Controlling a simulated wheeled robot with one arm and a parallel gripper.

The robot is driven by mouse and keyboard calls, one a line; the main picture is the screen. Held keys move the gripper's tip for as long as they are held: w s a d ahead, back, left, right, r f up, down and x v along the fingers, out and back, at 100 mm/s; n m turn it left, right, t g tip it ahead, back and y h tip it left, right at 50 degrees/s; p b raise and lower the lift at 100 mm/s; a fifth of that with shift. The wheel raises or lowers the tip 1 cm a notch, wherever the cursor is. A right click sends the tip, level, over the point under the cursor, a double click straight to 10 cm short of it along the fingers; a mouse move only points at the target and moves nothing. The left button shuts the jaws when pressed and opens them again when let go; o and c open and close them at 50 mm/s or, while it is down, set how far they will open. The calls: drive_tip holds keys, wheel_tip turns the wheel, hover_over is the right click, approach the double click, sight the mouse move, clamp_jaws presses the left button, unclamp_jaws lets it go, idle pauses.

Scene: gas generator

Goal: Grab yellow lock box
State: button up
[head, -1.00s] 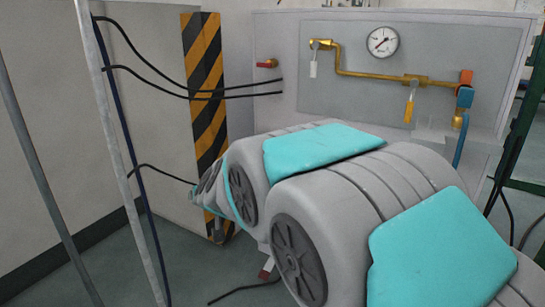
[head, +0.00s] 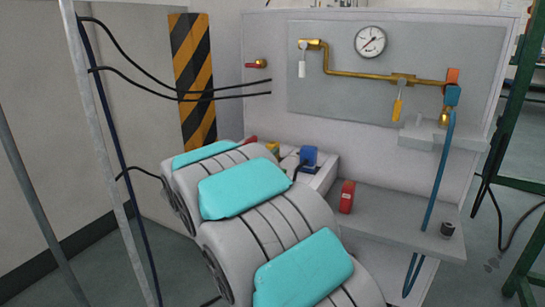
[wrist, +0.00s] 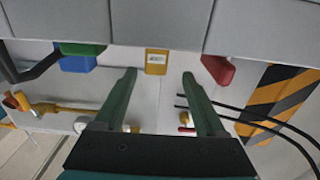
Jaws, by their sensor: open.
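The yellow lock box (wrist: 156,62) shows in the wrist view as a small yellow block with a pale label, hanging at the edge of a grey surface. In the head view only a small yellow part (head: 272,147) shows past my arm. My gripper (wrist: 159,74) is open and empty in the wrist view, with its two dark green fingers apart. The box appears centred between the fingertips in the picture, just beyond them. I cannot tell the remaining distance. In the head view my arm hides the gripper.
A red block (wrist: 218,68) and a blue block (wrist: 77,64) flank the yellow one. Another red box (head: 347,196) stands on the grey shelf (head: 400,222). Behind are brass pipes (head: 365,76) and a gauge (head: 370,41). Black cables (head: 225,97) cross at left.

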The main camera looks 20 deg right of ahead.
sight(269, 146)
drive_tip(key=shift+s+x, duration=0.2)
drive_tip(key=shift+x, duration=2.45)
drive_tip(key=shift+d+r, duration=0.15)
clamp_jaws()
